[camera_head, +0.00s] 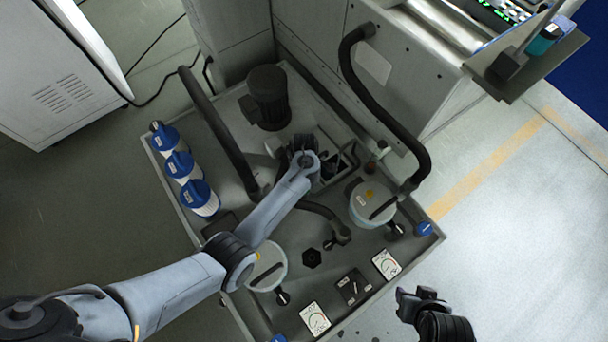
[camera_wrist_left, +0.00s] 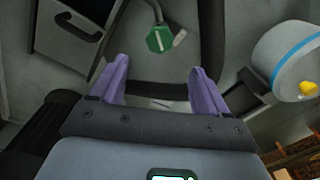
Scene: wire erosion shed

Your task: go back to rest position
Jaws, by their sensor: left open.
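My left arm reaches in from the left in the head view and ends over the middle of the grey machine base (camera_head: 232,300), near the black motor (camera_head: 268,95). The fingers there are mostly hidden by my wrist. In the left wrist view my left gripper (camera_wrist_left: 160,68) shows two purple fingers spread apart with nothing held between them.
Blue-capped filters (camera_head: 180,165) line the base's left side. Two round canisters (camera_head: 365,203) (camera_head: 268,268), black hoses (camera_head: 365,95) and gauges (camera_head: 315,319) surround my left arm. A grey cabinet (camera_head: 410,75) stands behind. Floor at right (camera_head: 530,240) is clear.

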